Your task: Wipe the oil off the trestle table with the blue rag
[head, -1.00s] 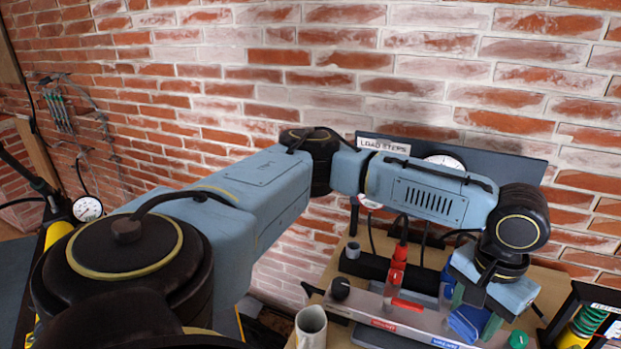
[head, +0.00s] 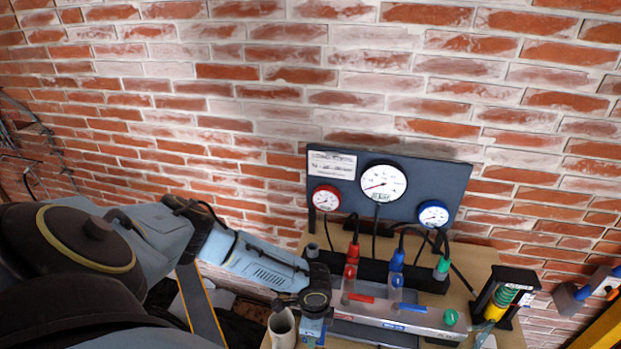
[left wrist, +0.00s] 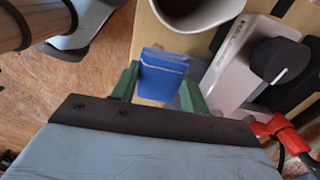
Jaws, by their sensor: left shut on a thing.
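My left gripper (head: 311,340) is low in the head view, at the left end of the trestle table (head: 484,262), just right of the mug. In the left wrist view its green fingers (left wrist: 160,82) are shut on the blue rag (left wrist: 164,66), a folded blue pad. The wrist view shows the rag beside the mug, with the floor behind its left side. I cannot tell whether it touches the table. No oil can be made out; the arm and the frame edge hide the table's near left part. My right gripper is not in view.
A pale mug (head: 281,328) stands left of the gripper. A grey valve block (head: 420,318) with red and blue levers and a black knob (left wrist: 280,60) lies close to the right. Behind it is a dark gauge board (head: 335,191).

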